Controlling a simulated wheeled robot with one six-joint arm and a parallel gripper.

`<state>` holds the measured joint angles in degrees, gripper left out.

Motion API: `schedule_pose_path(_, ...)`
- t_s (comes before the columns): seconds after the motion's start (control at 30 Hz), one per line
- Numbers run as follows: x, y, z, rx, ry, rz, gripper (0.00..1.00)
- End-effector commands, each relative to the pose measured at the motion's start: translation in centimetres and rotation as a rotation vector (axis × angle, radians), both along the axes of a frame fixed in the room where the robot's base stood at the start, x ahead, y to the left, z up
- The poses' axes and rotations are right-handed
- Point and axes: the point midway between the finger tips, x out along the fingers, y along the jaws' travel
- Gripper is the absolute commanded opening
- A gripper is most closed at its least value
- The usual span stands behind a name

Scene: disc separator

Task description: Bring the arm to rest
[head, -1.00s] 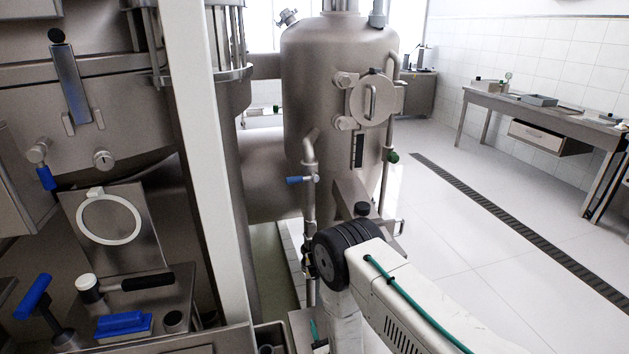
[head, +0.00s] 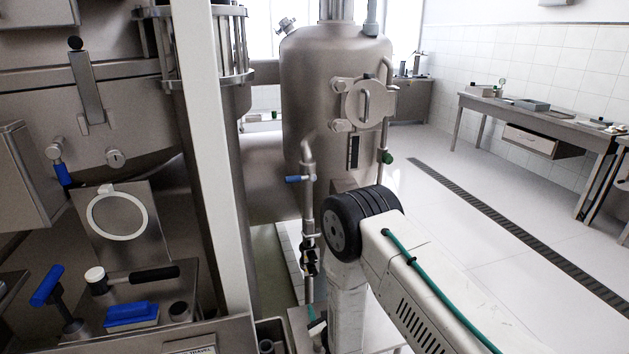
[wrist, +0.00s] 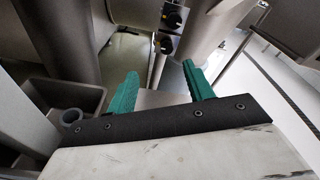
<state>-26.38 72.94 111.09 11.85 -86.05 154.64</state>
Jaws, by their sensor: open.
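My gripper (wrist: 160,94) shows in the wrist view with its two green fingers spread apart and nothing between them. It is open above a grey surface, beside an open grey bin. In the head view my arm stands at the lower middle, in front of the upright steel tank (head: 337,110). Only a small green part of the gripper shows there, low beside the arm; the rest is hidden or out of frame.
A white post (head: 222,160) stands close by. A worktable (head: 530,117) stands at the right. The white floor right of the tank is clear.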

Motion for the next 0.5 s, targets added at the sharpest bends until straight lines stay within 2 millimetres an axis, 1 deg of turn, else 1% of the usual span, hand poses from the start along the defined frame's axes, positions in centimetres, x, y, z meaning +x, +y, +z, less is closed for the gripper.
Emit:
schedule_pose_path(0.03,0.9,-0.1,1.3,-0.034,0.005,0.0,0.52)
schedule_pose_path(0.17,2.8,-0.6,4.6,-0.161,0.039,0.009,0.52)
schedule_pose_path(0.27,4.3,-1.4,8.2,-0.296,0.076,0.033,0.52)
schedule_pose_path(0.3,4.8,-1.8,9.8,-0.357,0.092,0.046,0.52)
schedule_pose_path(0.37,5.2,-2.5,12.1,-0.45,0.118,0.072,0.52)
schedule_pose_path(0.4,5.4,-3.0,13.7,-0.511,0.135,0.092,0.52)
schedule_pose_path(0.47,5.4,-3.8,16.0,-0.602,0.158,0.127,0.52)
schedule_pose_path(0.5,5.3,-4.5,17.6,-0.662,0.173,0.153,0.52)
